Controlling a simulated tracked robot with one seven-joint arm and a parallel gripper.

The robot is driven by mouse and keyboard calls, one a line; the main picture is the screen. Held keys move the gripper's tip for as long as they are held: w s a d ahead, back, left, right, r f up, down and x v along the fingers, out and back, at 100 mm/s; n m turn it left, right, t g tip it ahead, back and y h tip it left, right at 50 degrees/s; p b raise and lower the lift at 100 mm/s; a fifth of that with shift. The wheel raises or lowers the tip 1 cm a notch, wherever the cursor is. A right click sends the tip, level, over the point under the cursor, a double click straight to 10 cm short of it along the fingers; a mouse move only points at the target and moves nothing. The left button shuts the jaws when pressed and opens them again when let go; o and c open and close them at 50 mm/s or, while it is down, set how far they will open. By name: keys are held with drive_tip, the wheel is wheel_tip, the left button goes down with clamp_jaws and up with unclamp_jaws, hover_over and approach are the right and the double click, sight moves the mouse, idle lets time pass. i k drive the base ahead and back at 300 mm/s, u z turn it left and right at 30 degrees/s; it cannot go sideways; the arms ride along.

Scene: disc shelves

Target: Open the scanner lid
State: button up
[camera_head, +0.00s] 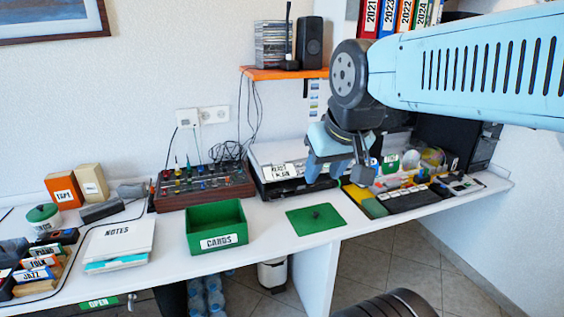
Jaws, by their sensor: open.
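The scanner (277,188) stands on the white desk near its back edge, right of the mixer. It has a dark base and a pale flat lid (270,153), which looks closed. A white label with black print lies at its front left. My gripper (338,180) is light blue and open, pointing down in front of and above the right part of the scanner. Its fingers are apart with nothing seen between them. It hides the scanner's right part; I cannot tell if it touches the lid.
A mixer (203,187) with knobs and cables stands left of the scanner. Right are trays (412,200) of small items. An orange shelf (283,73) hangs above.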

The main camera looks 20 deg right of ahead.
sight(276, 153)
drive_tip(key=k, duration=1.3)
drive_tip(key=z, duration=0.2)
drive_tip(key=i, duration=0.8)
drive_tip(key=z, duration=0.4)
drive_tip(key=i, duration=0.8)
drive_tip(key=u, duration=0.05)
